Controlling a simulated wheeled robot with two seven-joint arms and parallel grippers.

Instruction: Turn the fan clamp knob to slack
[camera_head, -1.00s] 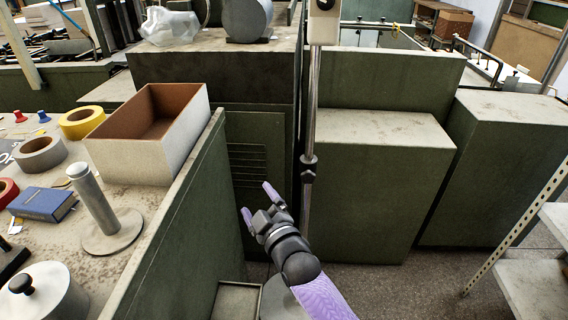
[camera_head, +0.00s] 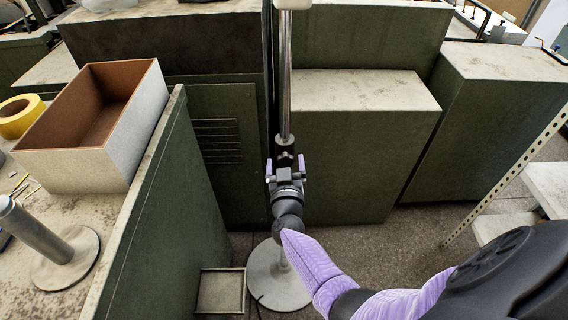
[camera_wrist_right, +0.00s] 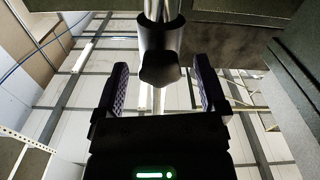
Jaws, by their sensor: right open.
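The fan's metal pole (camera_head: 285,75) rises from a round grey base (camera_head: 278,282) on the floor. A dark clamp with its knob (camera_head: 285,142) sits partway up the pole. In the right wrist view the dark faceted knob (camera_wrist_right: 160,70) hangs below the collar (camera_wrist_right: 160,36), between my finger pads. My right gripper (camera_head: 285,164) is open around the knob, with a visible gap on each side. Its spread fingers also show in the right wrist view (camera_wrist_right: 160,64). The fan's head is out of view. My left gripper is not in view.
Green cabinets (camera_head: 350,150) stand close behind the pole. A green partition (camera_head: 150,215) and a worktop with an open box (camera_head: 140,120) are at left. A small tray (camera_head: 221,291) lies on the floor beside the base. A shelf rack (camera_head: 515,175) stands at right.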

